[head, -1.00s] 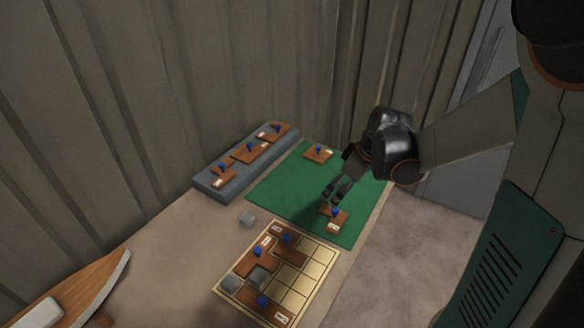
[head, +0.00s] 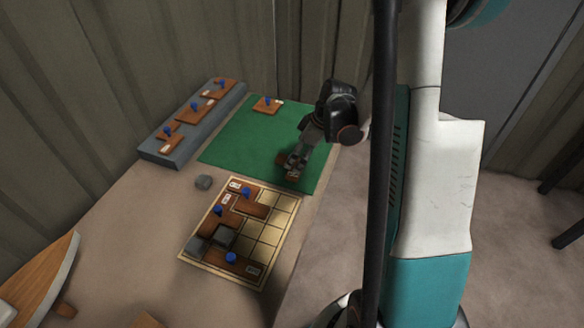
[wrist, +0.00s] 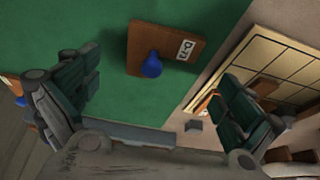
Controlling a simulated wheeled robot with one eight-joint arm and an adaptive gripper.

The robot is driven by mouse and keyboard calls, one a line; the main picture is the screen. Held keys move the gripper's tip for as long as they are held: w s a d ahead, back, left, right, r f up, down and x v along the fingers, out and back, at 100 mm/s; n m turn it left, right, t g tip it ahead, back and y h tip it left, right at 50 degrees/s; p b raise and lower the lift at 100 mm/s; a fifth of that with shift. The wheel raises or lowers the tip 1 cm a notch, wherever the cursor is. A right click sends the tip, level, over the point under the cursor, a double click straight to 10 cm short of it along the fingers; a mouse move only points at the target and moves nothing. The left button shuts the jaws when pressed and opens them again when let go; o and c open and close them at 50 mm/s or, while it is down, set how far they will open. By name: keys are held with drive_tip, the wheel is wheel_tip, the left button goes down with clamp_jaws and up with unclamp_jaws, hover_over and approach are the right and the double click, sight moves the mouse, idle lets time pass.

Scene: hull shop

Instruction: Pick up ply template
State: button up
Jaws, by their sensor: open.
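A brown wooden plate (head: 292,173) with a white label lies near the front right edge of the green mat (head: 240,135), partly hidden by my gripper (head: 298,160). In the wrist view the plate (wrist: 172,35) shows its blue knob (wrist: 152,66) and label, between and beyond the spread fingers. My gripper (wrist: 160,98) is open and empty, with a finger on either side of the knob in the picture. Several similar plates are in view, and I cannot tell by looks alone which is called the ply template.
A gold grid board (head: 262,238) holds several labelled wooden plates and grey blocks. A grey ledge (head: 165,150) carries several more plates. Another plate (head: 267,106) lies at the mat's back. A loose grey block (head: 203,182) sits between ledge and board. Corrugated walls stand behind.

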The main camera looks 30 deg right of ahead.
drive_tip(key=b+x, duration=0.1)
drive_tip(key=x, duration=0.1)
drive_tip(key=b+x, duration=0.1)
drive_tip(key=x, duration=0.2)
drive_tip(key=shift+s+f+b, duration=0.15)
drive_tip(key=shift+f+b, duration=0.1)
drive_tip(key=shift+b, duration=0.1)
drive_tip(key=shift+r, duration=0.1)
drive_tip(key=c, duration=1)
